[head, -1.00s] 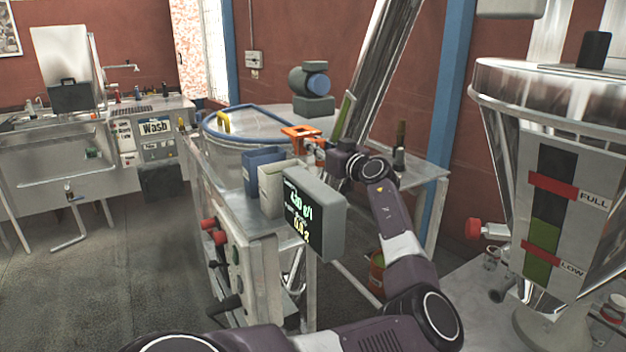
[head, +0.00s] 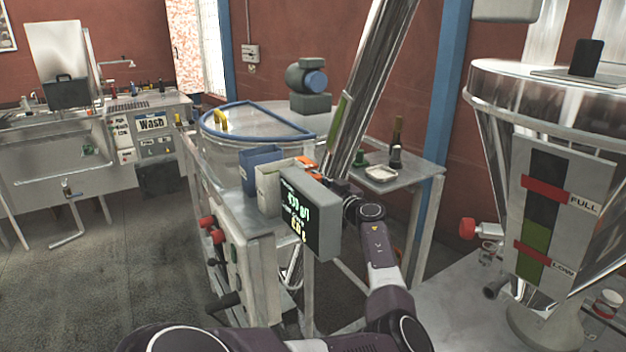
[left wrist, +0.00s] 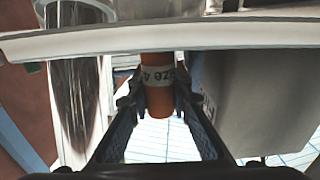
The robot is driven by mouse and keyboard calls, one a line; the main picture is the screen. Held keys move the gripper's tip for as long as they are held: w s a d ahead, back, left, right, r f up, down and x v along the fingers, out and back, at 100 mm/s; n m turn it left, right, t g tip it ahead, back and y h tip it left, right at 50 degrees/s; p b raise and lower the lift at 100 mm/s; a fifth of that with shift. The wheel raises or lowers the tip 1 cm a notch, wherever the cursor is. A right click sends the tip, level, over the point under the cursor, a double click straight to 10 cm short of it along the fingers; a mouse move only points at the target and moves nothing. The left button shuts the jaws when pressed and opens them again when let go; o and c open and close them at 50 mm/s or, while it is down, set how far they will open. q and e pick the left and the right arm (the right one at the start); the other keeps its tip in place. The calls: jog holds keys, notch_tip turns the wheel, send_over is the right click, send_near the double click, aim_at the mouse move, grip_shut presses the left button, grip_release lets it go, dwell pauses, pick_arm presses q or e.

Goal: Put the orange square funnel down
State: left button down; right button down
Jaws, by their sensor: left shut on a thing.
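My left gripper (left wrist: 157,98) is shut on the orange square funnel (left wrist: 158,72). In the left wrist view an orange part with a white printed band sits between the two fingers, under a pale horizontal edge. In the head view only a small orange piece of the funnel (head: 306,163) shows, behind the grey display box and left of the slanted steel tube. The display box hides most of my left gripper there. I cannot tell whether the funnel touches anything below it. My right gripper is not in view.
The display box (head: 311,215), blue bin (head: 261,168) and cream bin (head: 268,188) stand close by. The slanted steel tube (head: 362,95) rises beside the funnel. A small white tray (head: 381,174) and dark bottle (head: 397,140) stand on the side table (head: 415,176). A blue-rimmed tub (head: 225,150) is behind.

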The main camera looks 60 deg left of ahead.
pick_arm(q)
jog(key=shift+f+b, duration=0.15)
jog(key=shift+b, duration=0.15)
jog(key=c, duration=1.8)
grip_release()
jog(key=shift+o, duration=0.2)
